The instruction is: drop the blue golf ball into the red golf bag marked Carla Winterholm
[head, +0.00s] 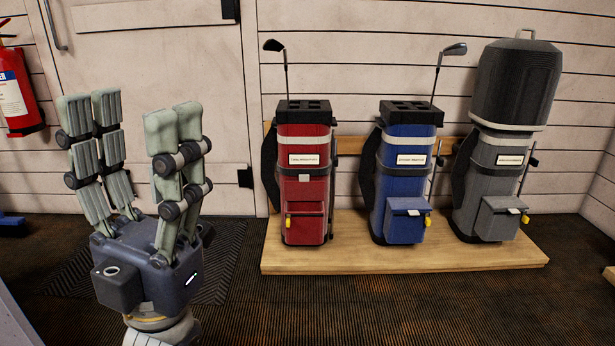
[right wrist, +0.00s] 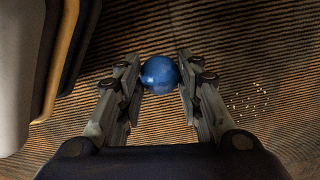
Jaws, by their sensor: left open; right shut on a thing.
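The blue golf ball (right wrist: 160,75) is held between the fingertips of my right gripper (right wrist: 159,82), over the ribbed floor, in the right wrist view. My right gripper does not show in the head view. My left gripper (head: 132,125) is open and empty, fingers up, at the left of the head view. The red golf bag (head: 304,180) stands upright at the left end of a wooden stand, with a black divided top and one club sticking up. A white name label (head: 304,159) is on its front, too small to read.
A blue bag (head: 403,185) and a grey bag with a dark hood (head: 497,190) stand to the right on the same wooden stand (head: 400,258). A fire extinguisher (head: 15,95) hangs at the far left. Dark ribbed floor (head: 380,310) lies clear in front.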

